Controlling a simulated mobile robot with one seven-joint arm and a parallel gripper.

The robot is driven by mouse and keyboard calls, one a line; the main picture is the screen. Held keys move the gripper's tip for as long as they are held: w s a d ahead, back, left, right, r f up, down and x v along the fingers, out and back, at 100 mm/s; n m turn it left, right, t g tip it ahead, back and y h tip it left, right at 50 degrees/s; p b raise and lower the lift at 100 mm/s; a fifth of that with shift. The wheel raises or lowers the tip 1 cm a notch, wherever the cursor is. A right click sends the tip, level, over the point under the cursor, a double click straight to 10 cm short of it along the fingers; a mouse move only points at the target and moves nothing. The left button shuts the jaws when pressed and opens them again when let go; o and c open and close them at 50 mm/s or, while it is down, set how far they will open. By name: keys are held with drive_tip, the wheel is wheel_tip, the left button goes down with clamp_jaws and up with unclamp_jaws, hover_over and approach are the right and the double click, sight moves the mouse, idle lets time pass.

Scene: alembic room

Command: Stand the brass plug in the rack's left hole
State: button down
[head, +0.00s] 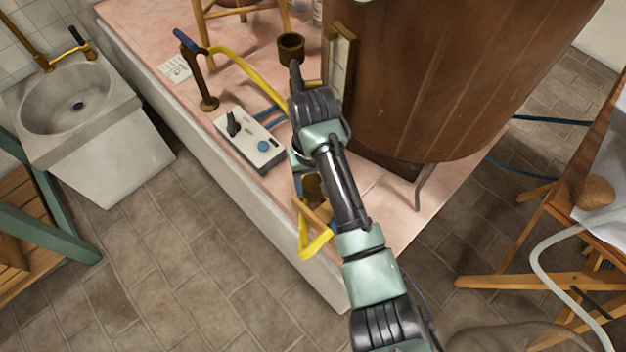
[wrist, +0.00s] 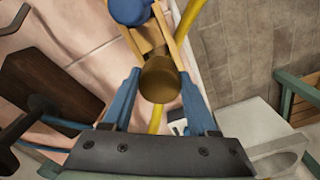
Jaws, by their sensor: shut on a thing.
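My gripper (wrist: 160,72) is shut on the brass plug (wrist: 162,82), a dark gold round piece between its two blue fingers in the wrist view. A wooden piece (wrist: 148,38), seemingly the rack, shows just beyond the plug, with a blue rounded thing (wrist: 130,10) at its far end. I cannot tell whether the plug touches the wood. The rack's holes cannot be made out. In the head view my arm hides most of the gripper and rack; a brown piece, likely the plug (head: 313,188), shows beside the wrist.
A pink tiled platform (head: 390,205) carries a large copper-brown vessel (head: 440,70) close right of my arm. A control box (head: 248,140) and a yellow hose (head: 255,72) lie to the left. A brass stand (head: 205,85) rises behind. A stone sink (head: 70,100) stands farther left.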

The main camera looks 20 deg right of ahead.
sight(319, 213)
drive_tip(key=shift+f, duration=2.15)
idle(3.8)
drive_tip(key=shift+c, duration=0.5)
unclamp_jaws()
drive_tip(key=shift+r, duration=0.1)
